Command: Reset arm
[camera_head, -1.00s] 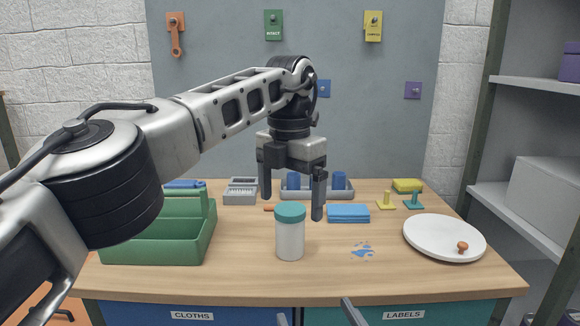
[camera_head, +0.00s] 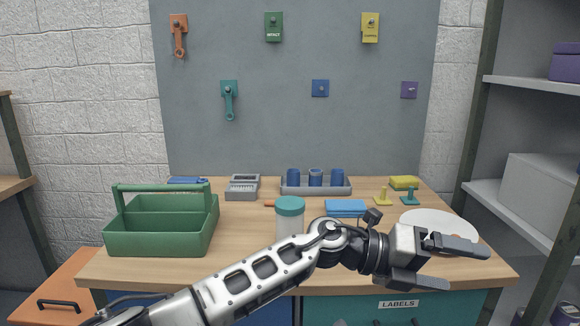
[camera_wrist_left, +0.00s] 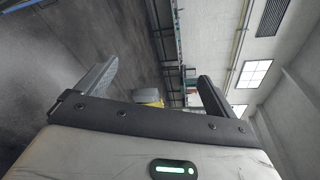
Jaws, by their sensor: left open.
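My left arm reaches in from the lower left of the head view, low across the front of the workbench. My left gripper (camera_head: 446,262) is open and empty, pointing right at the bench's front right edge. In the left wrist view its two fingers (camera_wrist_left: 155,85) stand wide apart with nothing between them. A white bottle with a teal lid (camera_head: 290,212) stands upright on the bench behind my arm, its lower part hidden.
A green caddy (camera_head: 160,238) stands at the bench's left. A white round plate (camera_head: 440,220) lies at right, partly behind my gripper. Shelves (camera_head: 530,85) stand at right.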

